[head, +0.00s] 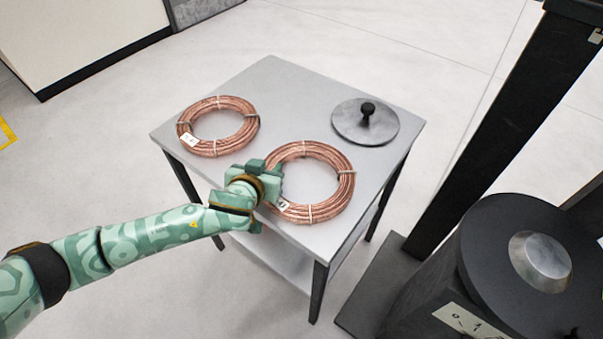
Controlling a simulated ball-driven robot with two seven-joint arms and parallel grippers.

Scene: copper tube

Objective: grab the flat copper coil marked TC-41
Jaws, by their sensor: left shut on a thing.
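Two flat copper coils lie on a grey table (285,78). The near copper coil (337,203) is tied with pale bands and has a small white tag at its left front edge, partly hidden by my gripper. The far-left copper coil (240,103) has a white tag on its lower left. The writing on both tags is too small to read. My left gripper (272,183) is shut on the left side of the near coil; its fingertips are partly hidden. The coil appears flat on or close to the tabletop. My right gripper is not in view.
A round grey metal lid with a black knob (365,122) lies at the table's right. A dark post (495,135) and a black drum-like machine (500,270) stand to the right. A pale cabinet (75,35) stands at the upper left. Open floor lies left of the table.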

